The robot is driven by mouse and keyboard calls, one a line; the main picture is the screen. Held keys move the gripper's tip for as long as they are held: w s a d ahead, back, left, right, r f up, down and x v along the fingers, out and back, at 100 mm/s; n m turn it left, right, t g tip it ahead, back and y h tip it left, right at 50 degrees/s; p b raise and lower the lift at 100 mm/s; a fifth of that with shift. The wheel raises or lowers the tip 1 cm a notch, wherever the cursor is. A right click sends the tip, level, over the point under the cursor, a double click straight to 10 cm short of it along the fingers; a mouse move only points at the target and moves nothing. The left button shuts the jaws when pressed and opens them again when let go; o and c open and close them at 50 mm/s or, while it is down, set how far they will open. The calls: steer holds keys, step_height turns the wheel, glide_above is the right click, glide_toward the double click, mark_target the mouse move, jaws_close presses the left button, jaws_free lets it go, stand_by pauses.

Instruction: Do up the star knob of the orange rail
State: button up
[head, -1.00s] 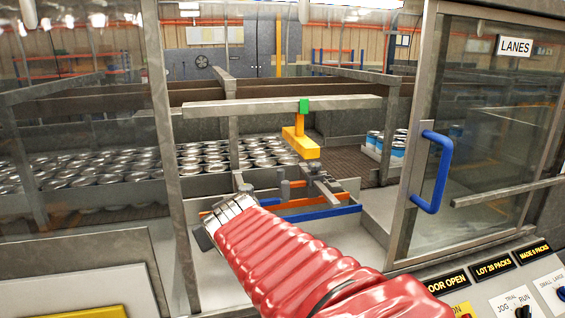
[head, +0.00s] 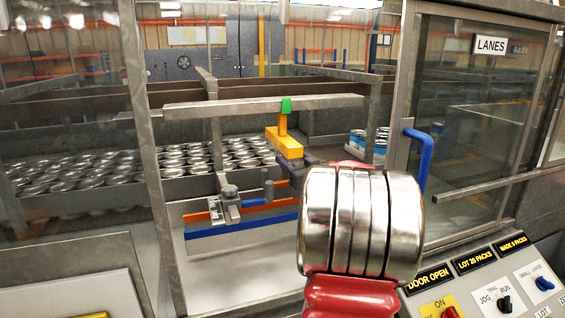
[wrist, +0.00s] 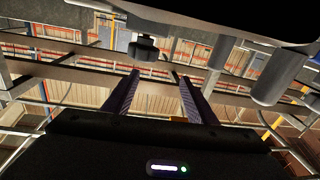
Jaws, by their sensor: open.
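The orange rail (head: 199,216) runs above the blue rail (head: 235,225) inside the open machine doorway. I cannot tell which knob belongs to the orange rail. My gripper is open and empty in the wrist view (wrist: 160,75). A dark knob (wrist: 143,48) on a grey fitting shows beyond its fingertips, apart from them. In the head view my silver wrist hides the rails' right end and most of the gripper.
The door with a blue handle (head: 418,160) is at right. Grey cylinders (wrist: 280,78) stand right of the fingers. Cans (head: 195,157) fill the lanes behind.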

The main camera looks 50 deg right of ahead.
steer(key=shift+m+y, duration=0.3)
steer(key=d+f, duration=0.1)
steer(key=s+f, duration=0.1)
steer(key=s+d+f, duration=0.1)
steer(key=shift+s+d+f, duration=0.25)
steer(key=shift+d+f, duration=0.05)
steer(key=shift+d, duration=0.05)
steer(key=shift+w, duration=0.1)
steer(key=shift+w+d, duration=0.15)
steer(key=shift+w, duration=0.35)
steer(key=x, duration=0.6)
steer(key=shift+w, duration=0.15)
steer(key=shift+c, duration=0.6)
